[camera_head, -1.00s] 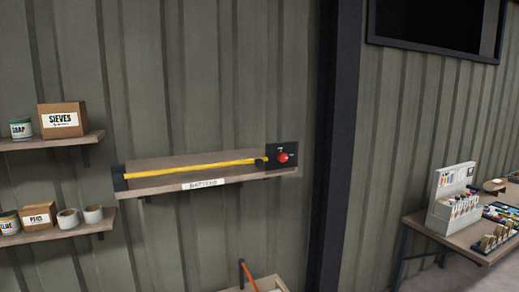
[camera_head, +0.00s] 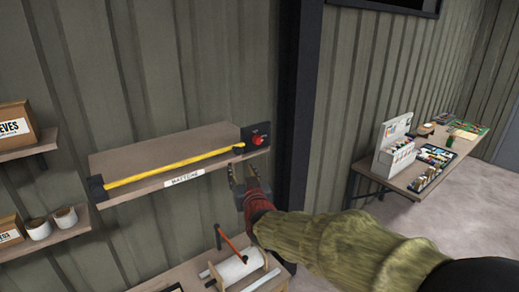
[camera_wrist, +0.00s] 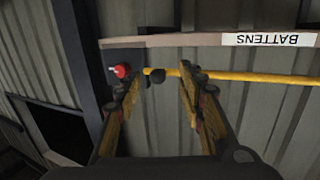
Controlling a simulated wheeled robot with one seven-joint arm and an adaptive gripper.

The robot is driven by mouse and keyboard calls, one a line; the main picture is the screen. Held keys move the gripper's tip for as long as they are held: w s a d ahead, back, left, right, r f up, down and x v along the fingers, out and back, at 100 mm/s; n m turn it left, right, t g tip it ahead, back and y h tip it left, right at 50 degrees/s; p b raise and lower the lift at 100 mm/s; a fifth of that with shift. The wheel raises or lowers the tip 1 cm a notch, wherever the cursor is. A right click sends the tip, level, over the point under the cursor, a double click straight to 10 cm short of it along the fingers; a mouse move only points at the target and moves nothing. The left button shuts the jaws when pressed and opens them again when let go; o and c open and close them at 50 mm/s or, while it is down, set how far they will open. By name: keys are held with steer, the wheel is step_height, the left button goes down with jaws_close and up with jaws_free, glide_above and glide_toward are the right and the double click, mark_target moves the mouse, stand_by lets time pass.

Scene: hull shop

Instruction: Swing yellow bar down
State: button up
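The yellow bar (camera_head: 170,165) lies nearly level along the front of the battens shelf (camera_head: 150,150), from a black bracket (camera_head: 97,187) at the left to a dark fitting near the right end. A red knob (camera_head: 260,140) sits on a black plate at the shelf's right end. My gripper (camera_head: 243,172) is open and empty, just below the shelf's right end. In the wrist view, which is upside down, the bar (camera_wrist: 255,77) runs behind the right finger, and its dark end fitting (camera_wrist: 156,76) shows between the fingertips. Whether the gripper touches the bar cannot be told.
A BATTENS label (camera_wrist: 268,39) is on the shelf edge. Below is a bench with a white roll (camera_head: 238,268) and an orange-handled tool (camera_head: 230,245).

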mark_target(238, 152)
steer(key=shift+t, duration=0.5)
steer(key=shift+w+a+r+p, duration=0.2)
steer(key=shift+w+r+p, duration=0.2)
steer(key=shift+w, duration=0.9)
steer(key=shift+w+a+r+p, duration=0.2)
steer(key=shift+w+r+p, duration=0.25)
steer(key=shift+w, duration=0.85)
steer(key=shift+w+a+r+p, duration=0.2)
steer(key=shift+w+r+p, duration=0.2)
steer(key=shift+w, duration=0.9)
steer(key=shift+c, duration=1.4)
jaws_close()
steer(key=shift+f, duration=0.1)
